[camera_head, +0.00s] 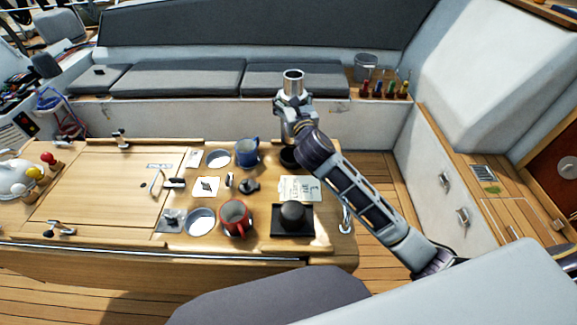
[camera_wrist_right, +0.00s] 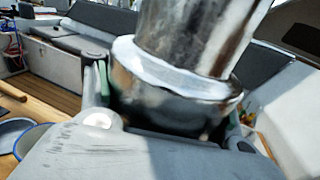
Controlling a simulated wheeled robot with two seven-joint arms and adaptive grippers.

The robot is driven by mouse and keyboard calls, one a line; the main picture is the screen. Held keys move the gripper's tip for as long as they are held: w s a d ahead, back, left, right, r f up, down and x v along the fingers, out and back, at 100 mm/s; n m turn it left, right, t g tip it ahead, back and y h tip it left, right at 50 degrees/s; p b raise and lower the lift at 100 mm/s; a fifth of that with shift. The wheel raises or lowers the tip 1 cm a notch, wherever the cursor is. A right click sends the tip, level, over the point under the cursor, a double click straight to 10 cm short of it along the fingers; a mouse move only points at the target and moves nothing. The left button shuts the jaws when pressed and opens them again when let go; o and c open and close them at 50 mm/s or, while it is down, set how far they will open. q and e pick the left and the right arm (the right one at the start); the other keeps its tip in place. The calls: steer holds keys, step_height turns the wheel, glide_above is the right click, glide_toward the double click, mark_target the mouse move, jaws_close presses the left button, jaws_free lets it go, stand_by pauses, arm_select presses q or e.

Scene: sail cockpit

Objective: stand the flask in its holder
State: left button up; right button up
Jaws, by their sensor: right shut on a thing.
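The flask (camera_head: 293,82) is a shiny metal cylinder with an open-looking top, upright above the table's far right part. In the right wrist view the flask (camera_wrist_right: 190,50) is large, with a wider collar low down. My right gripper (camera_head: 294,107) is shut on the flask; its fingers lie either side of it in the wrist view. A dark round thing (camera_head: 289,158), perhaps the holder, shows on the table beneath the gripper, partly hidden by my arm. The flask's lower end is hidden by the gripper. My left gripper is not in view.
On the table (camera_head: 100,195) stand a blue mug (camera_head: 247,153), a red mug (camera_head: 235,217) and a dark ball on a black tray (camera_head: 278,234). A seat with grey cushions (camera_head: 180,78) lies behind. Bottles (camera_head: 390,89) and a bucket (camera_head: 366,66) stand back right.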

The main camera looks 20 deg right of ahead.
steer(key=shift+d+f+h, duration=0.2)
steer(key=shift+f+h, duration=0.1)
steer(key=shift+f, duration=0.55)
steer(key=shift+f+b, duration=0.3)
steer(key=shift+f, duration=2.8)
